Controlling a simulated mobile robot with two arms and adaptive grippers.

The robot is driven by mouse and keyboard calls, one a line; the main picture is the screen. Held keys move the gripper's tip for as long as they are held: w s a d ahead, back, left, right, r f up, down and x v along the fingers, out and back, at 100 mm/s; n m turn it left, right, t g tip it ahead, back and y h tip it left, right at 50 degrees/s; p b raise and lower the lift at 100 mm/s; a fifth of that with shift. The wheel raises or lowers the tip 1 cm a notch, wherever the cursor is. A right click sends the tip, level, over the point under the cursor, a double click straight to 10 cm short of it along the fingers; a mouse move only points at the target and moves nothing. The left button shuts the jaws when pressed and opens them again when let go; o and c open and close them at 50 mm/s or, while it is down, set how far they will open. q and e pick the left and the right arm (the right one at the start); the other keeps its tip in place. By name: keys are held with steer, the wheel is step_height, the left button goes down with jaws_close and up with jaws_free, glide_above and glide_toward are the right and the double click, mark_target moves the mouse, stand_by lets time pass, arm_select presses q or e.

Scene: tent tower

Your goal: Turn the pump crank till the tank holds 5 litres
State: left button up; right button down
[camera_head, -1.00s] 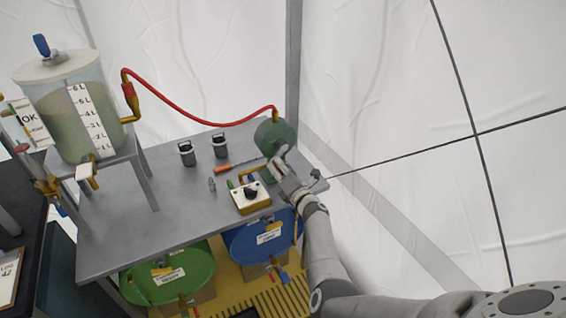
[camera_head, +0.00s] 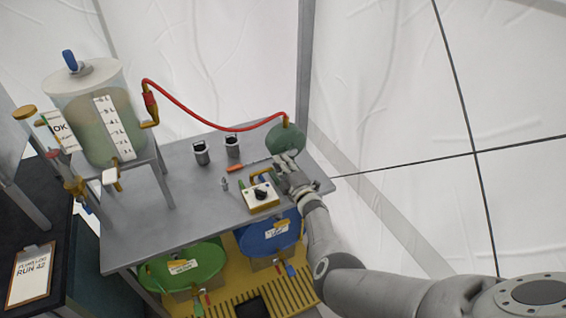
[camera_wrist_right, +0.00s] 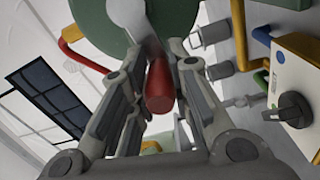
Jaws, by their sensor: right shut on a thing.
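The tank (camera_head: 84,128) is a clear drum of murky green liquid with a white litre scale (camera_head: 114,128), standing on a metal stand at the left of the table. The liquid reaches the upper part of the scale; I cannot read the exact mark. The green round pump (camera_head: 286,140) sits at the table's far right corner. My right gripper (camera_head: 284,161) is at the pump's front. In the right wrist view, its fingers are shut on the red handle (camera_wrist_right: 159,84) of the grey crank (camera_wrist_right: 131,18). My left gripper is not in view.
A red hose (camera_head: 205,123) arcs from tank to pump. A white control box (camera_head: 262,197) with a black knob sits close to my right gripper. Two dark-topped canisters (camera_head: 201,152) stand behind. Green (camera_head: 183,268) and blue (camera_head: 268,238) drums stand below the table (camera_head: 150,238).

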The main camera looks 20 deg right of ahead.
steer(key=shift+a+r+m+p, duration=0.2)
steer(key=shift+a+m+p, duration=0.1)
steer(key=shift+m, duration=0.2)
steer(key=c, duration=1.3)
jaws_free()
steer(key=shift+r, duration=0.1)
steer(key=shift+d, duration=0.1)
